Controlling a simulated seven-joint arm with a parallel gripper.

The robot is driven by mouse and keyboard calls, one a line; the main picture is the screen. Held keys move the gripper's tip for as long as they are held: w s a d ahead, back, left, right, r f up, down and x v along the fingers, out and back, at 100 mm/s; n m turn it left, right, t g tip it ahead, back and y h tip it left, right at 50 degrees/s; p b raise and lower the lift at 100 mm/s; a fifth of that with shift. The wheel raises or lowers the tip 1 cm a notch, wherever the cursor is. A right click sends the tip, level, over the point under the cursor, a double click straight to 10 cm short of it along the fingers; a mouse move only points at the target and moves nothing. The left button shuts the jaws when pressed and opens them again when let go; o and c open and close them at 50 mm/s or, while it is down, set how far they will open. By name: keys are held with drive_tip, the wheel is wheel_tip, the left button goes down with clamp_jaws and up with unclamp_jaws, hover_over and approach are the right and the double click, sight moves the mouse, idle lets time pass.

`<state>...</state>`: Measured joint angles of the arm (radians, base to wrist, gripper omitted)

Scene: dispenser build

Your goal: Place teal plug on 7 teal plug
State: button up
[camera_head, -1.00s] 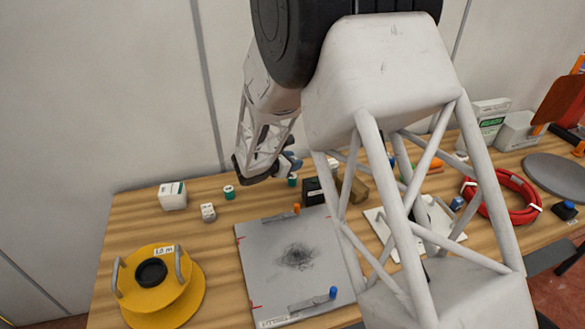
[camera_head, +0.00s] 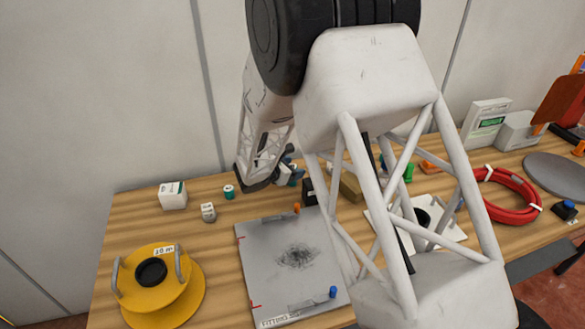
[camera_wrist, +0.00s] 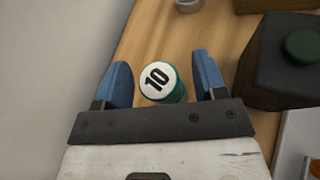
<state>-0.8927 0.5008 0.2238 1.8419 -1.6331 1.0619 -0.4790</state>
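A teal plug with a white top marked 10 (camera_wrist: 157,82) stands on the table in the wrist view. My gripper (camera_wrist: 162,75) is open, with one blue finger on each side of this plug; contact with it cannot be made out. In the head view my gripper (camera_head: 288,175) is low over the back of the table, and its fingers are partly hidden by the wrist. Another teal plug with a white top (camera_head: 229,192) stands to the left of the gripper. Its number is too small to read, and no 7 is legible anywhere.
A dark box with a green knob (camera_wrist: 272,62) stands close to the right finger. A grey plate (camera_head: 265,255) lies in front of the gripper. A white box (camera_head: 173,196), a small white labelled piece (camera_head: 208,212) and a yellow reel (camera_head: 180,295) are at left. A red coil (camera_head: 510,215) lies at right.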

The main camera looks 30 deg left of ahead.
drive_tip(key=shift+r, duration=0.15)
drive_tip(key=shift+v, duration=0.85)
drive_tip(key=v, duration=1)
drive_tip(key=shift+s+r, duration=0.1)
drive_tip(key=shift+s, duration=0.05)
